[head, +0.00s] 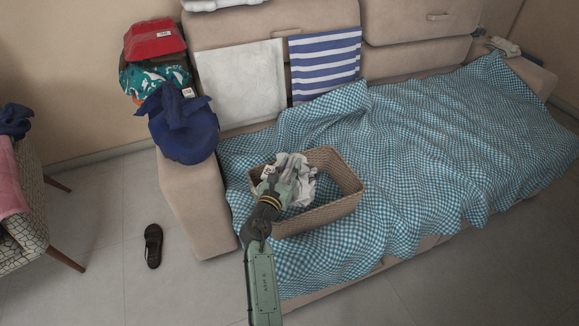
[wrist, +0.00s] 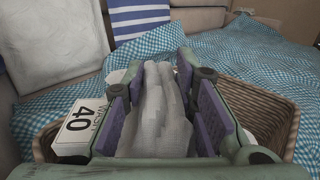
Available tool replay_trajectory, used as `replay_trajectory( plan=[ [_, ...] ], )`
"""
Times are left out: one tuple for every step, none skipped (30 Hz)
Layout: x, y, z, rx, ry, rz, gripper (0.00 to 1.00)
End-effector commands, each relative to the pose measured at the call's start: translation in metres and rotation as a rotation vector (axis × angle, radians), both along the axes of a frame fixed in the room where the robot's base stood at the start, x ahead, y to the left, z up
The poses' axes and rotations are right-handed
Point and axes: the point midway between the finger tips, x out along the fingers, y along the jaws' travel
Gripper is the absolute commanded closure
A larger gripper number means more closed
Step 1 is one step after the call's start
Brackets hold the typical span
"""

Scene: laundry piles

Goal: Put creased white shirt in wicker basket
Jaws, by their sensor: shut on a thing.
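The creased white shirt (head: 297,174) is a crumpled pale bundle at the left part of the wicker basket (head: 339,207). My gripper (head: 284,187) is shut on the shirt, over the basket's left half. In the wrist view the shirt (wrist: 155,115) is squeezed between the purple-padded fingers of my gripper (wrist: 165,100), with the basket's rim (wrist: 275,100) around it. I cannot tell whether the shirt touches the basket's bottom. The basket sits on the blue checked cloth on the sofa. A white tag reading 40 (wrist: 82,126) shows left of the fingers.
The checked blanket (head: 430,140) covers the sofa seat. A white cloth (head: 238,82) and a blue-striped cloth (head: 325,62) hang on the backrest. Dark blue clothing (head: 185,130) lies on the left armrest. A slipper (head: 153,246) and a chair (head: 32,195) stand left on the floor.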

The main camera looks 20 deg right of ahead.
Motion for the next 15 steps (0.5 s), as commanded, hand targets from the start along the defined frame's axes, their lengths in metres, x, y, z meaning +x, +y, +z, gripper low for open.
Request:
replay_trajectory(
  plan=[
    [0.0001,0.0000,0.0008,-0.001,-0.002,0.000,1.00],
    [0.0002,0.0000,0.0011,-0.001,-0.002,0.000,1.00],
    [0.0000,0.0000,0.0002,0.000,0.000,0.000,0.72],
    [0.0000,0.0000,0.0003,0.000,0.000,0.000,0.70],
    [0.0000,0.0000,0.0003,0.000,0.000,0.000,0.68],
    [0.0001,0.0001,0.0003,-0.001,-0.001,0.000,0.65],
    [0.0001,0.0001,0.0004,-0.001,-0.001,0.000,0.63],
    [0.0001,0.0001,0.0004,-0.001,-0.001,0.000,0.61],
    [0.0001,0.0001,0.0004,-0.001,-0.001,0.000,0.59],
    [0.0001,0.0001,0.0004,-0.001,-0.001,0.000,0.57],
    [0.0001,0.0001,0.0005,-0.001,-0.001,0.000,0.55],
    [0.0001,0.0001,0.0005,-0.001,-0.001,0.000,0.54],
    [0.0001,0.0001,0.0005,-0.001,-0.001,0.000,0.54],
    [0.0001,0.0001,0.0005,-0.001,-0.001,0.000,0.54],
    [0.0001,0.0001,0.0005,-0.001,-0.001,0.000,0.54]
  ],
)
